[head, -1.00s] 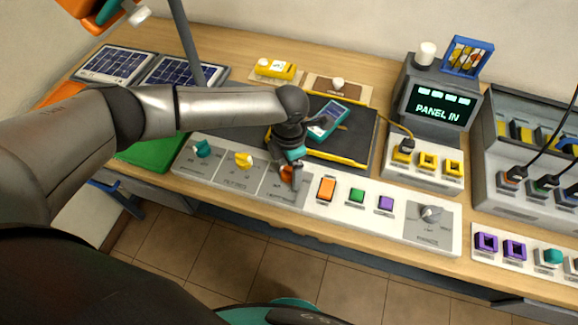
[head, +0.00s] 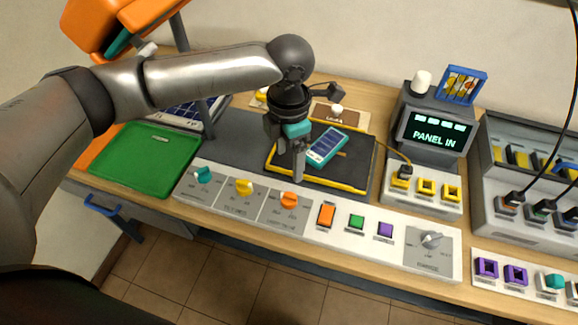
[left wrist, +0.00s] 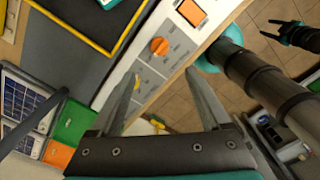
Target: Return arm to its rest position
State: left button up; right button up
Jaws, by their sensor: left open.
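My left gripper (head: 298,168) is raised above the front control panel, fingers pointing down, empty. The left wrist view shows its two fingers (left wrist: 163,74) spread apart with nothing between them. The orange knob (head: 289,200) is on the panel just below the fingers, and it also shows in the left wrist view (left wrist: 159,46). The gripper is apart from it. A dark gripper (left wrist: 277,32), apparently my right one, shows at the upper right of the left wrist view; its jaw state is unclear. The right gripper is not visible in the head view.
A teal handheld device (head: 327,146) lies on a black mat with yellow edges (head: 354,180) behind the panel. A green tray (head: 130,175) is at left. A PANEL IN display (head: 437,128) stands at the back right. An orange-topped post stands at the back left.

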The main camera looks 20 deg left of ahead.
pick_arm(q)
jog(key=shift+r, duration=0.25)
dwell(0.3)
